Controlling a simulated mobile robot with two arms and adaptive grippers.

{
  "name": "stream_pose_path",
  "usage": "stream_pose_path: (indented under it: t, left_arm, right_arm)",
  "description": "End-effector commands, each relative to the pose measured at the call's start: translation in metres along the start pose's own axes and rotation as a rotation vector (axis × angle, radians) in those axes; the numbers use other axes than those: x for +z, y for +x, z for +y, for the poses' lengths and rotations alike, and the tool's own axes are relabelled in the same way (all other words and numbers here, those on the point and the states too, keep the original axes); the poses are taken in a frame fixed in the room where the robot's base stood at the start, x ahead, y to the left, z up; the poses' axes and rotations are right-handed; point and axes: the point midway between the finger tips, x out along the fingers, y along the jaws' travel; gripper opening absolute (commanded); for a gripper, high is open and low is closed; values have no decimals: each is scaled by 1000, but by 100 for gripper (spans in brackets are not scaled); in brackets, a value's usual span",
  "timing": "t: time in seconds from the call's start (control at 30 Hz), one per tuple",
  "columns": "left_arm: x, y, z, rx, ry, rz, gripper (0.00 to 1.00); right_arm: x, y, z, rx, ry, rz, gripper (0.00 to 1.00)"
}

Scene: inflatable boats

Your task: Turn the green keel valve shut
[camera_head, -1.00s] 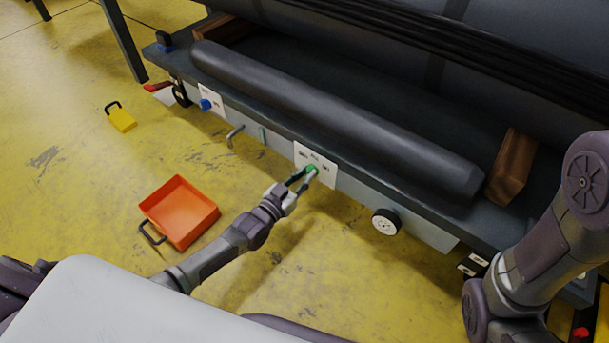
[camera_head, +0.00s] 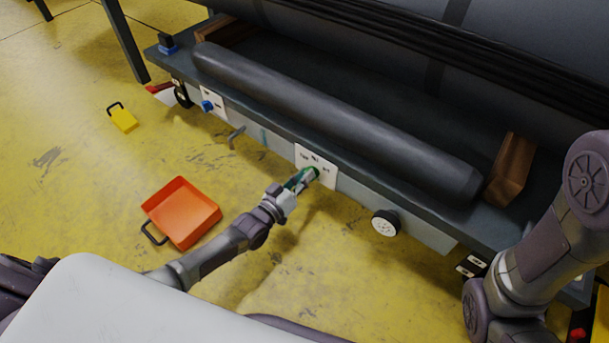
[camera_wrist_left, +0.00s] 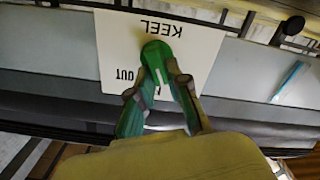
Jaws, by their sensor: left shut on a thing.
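In the left wrist view the knob (camera_wrist_left: 155,52) has a white mark line, and the plate (camera_wrist_left: 203,42) shows "KEEL" upside down and "OUT" beside the knob. The other wording is hidden or too small to read. My left gripper (camera_head: 308,178) is shut on the knob, with one finger on each side, also in the left wrist view (camera_wrist_left: 159,85). My right arm shows at the right edge; its gripper is out of view.
A blue valve (camera_head: 207,106) sits on another plate to the left, with a grey handle (camera_head: 236,133) between. A round white-faced dial (camera_head: 384,224) juts out to the right. An orange tray (camera_head: 181,211) and a yellow box (camera_head: 123,119) stand on the floor.

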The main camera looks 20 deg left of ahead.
Motion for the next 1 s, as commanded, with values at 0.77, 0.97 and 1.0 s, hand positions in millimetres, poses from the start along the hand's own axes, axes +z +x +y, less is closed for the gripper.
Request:
stream_pose_path:
  t: [0.77,0.97,1.0]
  left_arm:
    - [2,0,-5,0,-426,-1,0]
    - [2,0,-5,0,-439,-1,0]
    - [2,0,-5,0,-439,-1,0]
  right_arm:
    - [0,-2,0,0,0,-1,0]
    - [0,-2,0,0,0,-1,0]
    - [0,-2,0,0,0,-1,0]
